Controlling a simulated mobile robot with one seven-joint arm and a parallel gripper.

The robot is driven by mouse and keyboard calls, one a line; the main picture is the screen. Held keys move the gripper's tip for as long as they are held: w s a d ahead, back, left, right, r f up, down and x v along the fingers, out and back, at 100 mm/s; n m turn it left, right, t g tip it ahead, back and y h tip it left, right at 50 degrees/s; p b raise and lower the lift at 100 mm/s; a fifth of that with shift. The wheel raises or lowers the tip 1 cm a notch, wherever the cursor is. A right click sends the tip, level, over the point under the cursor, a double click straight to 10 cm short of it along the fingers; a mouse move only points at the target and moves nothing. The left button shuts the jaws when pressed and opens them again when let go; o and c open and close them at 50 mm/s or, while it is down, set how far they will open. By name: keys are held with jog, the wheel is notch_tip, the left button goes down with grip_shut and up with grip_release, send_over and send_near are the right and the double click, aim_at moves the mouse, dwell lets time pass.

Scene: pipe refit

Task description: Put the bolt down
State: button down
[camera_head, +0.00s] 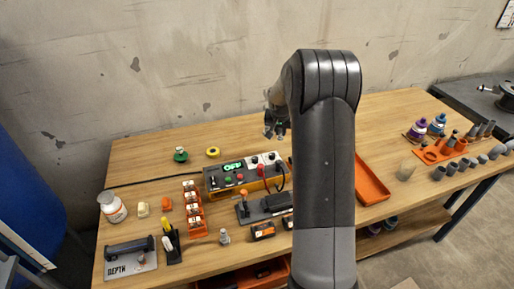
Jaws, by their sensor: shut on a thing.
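My gripper (276,123) is small and dark in the view, raised above the back middle of the table, left of my arm. It is shut on the bolt, but the bolt is too small and dark to make out between the fingers. My arm covers the middle right of the table. The wooden table (140,161) lies below the gripper, with clear wood at its back left.
A control box (232,178) with a green display stands mid-table. An orange tray (371,182) and an orange holder (440,151) are at right.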

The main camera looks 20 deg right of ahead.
jog(key=w+a+f, duration=0.3)
jog(key=w+a, duration=0.1)
jog(key=a, duration=0.1)
jog(key=w+a+f, duration=0.2)
jog(key=shift+a+f, duration=0.15)
jog(key=shift+f, duration=0.15)
jog(key=shift+w+f, duration=0.1)
jog(key=shift+f, duration=1.95)
jog(key=shift+f, duration=0.2)
jog(key=c, duration=1.5)
grip_release()
jog(key=shift+o, duration=0.2)
jog(key=shift+r, duration=0.1)
